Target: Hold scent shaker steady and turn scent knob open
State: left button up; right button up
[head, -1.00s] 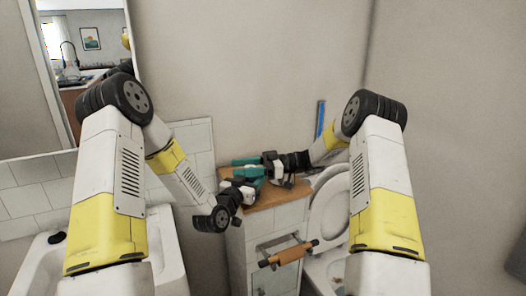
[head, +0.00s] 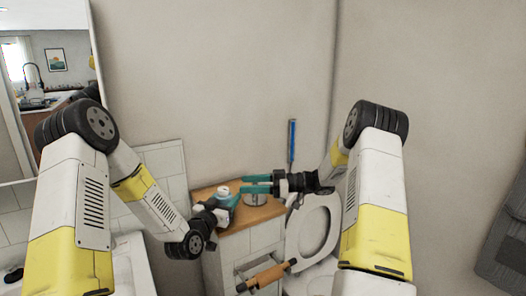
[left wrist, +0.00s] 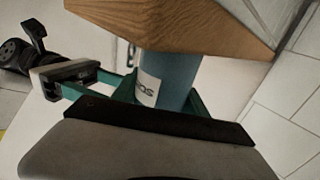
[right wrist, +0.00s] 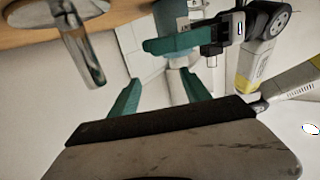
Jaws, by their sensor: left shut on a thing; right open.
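The scent shaker (left wrist: 175,80) is a blue-grey cylinder with a white label, at the wooden counter's edge. A white knob (head: 223,190) shows on its top in the head view. My left gripper (head: 226,203) is shut on the shaker's body; its teal fingers sit on both sides of it in the left wrist view. My right gripper (head: 244,183) is open and empty, just right of the knob and pointing left at it. In the right wrist view the right fingers (right wrist: 160,80) are apart, and the shaker body (right wrist: 171,17) shows beyond them, with the knob hard to make out.
A metal cylinder (right wrist: 82,45) stands on the wooden counter (head: 262,212), below my right gripper. A toilet (head: 314,232) stands to the right and a paper roll holder (head: 266,275) is on the cabinet front. A tiled wall is at the left.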

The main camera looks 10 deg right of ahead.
jog(key=w+d+r+m+t+h, duration=0.1)
jog(key=w+d+m+t+h, duration=0.1)
jog(key=w, duration=0.5)
jog(key=w+d+r+m+t+h, duration=0.1)
jog(key=w+d+m+t+h, duration=0.2)
jog(key=w+m+h, duration=0.3)
jog(key=w+d+r+m+t+h, duration=0.1)
jog(key=w+d+m+t+h, duration=0.2)
jog(key=w, duration=0.7)
jog(key=shift+w+d+m+t+h, duration=0.25)
jog(key=shift+m+t+h, duration=0.15)
jog(key=shift+m+t, duration=0.6)
jog(key=shift+r, duration=0.1)
